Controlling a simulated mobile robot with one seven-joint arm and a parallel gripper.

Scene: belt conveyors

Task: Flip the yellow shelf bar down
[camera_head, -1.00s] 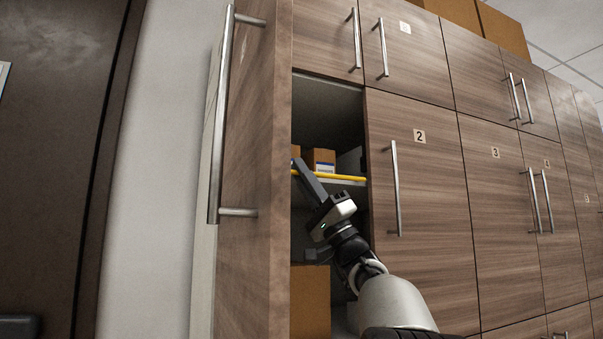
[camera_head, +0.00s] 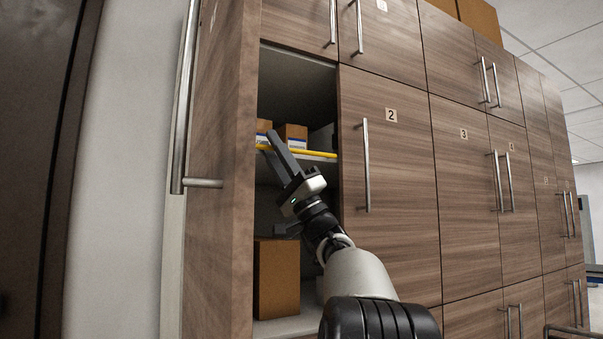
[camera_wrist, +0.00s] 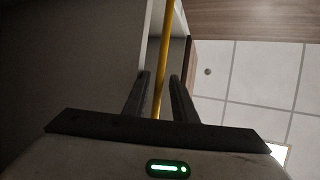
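The yellow shelf bar (camera_head: 315,153) runs along the front edge of a shelf inside the open cabinet. Its left part is partly hidden behind my gripper (camera_head: 275,143), which is inside the cabinet opening and points up and to the left. In the wrist view, the yellow bar (camera_wrist: 163,65) passes lengthwise between the two dark fingers of my gripper (camera_wrist: 160,85). The fingers are apart, with a gap visible on each side of the bar. I cannot tell whether the bar lies at fingertip depth or beyond it.
Small cardboard boxes (camera_head: 293,136) stand on the shelf behind the bar. A larger brown box (camera_head: 277,279) stands in the compartment below. The open cabinet door (camera_head: 222,180) is close on the left. The closed door marked 2 (camera_head: 391,190) is to the right.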

